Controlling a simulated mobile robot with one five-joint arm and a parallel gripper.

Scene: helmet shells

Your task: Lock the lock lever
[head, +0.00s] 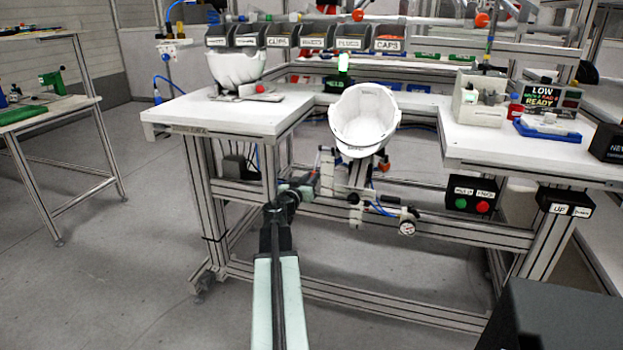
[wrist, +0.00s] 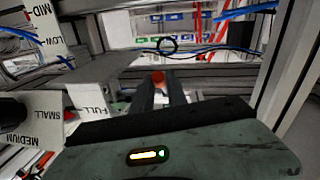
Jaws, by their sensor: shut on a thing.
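My gripper (head: 307,186) is in front of the workbench, beside and left of the fixture post below the white helmet shell (head: 362,122). In the wrist view my gripper (wrist: 160,92) reaches away from the camera, with its dark fingers close together. An orange-red end (wrist: 158,76) shows at the fingertips; it appears to be the lock lever, and the fingers are shut on it. The rest of the lever is hidden behind the fingers. In the head view my gripper and the fixture hide the held part. The shell sits tilted on the fixture, its open side facing me.
A pressure gauge (head: 407,228) and blue hose hang low on the fixture. Size plates, including one marked SMALL (wrist: 40,118), stand close left of my gripper. A metal post (wrist: 290,75) is at right. A second shell (head: 235,68) rests on the bench. The floor is clear.

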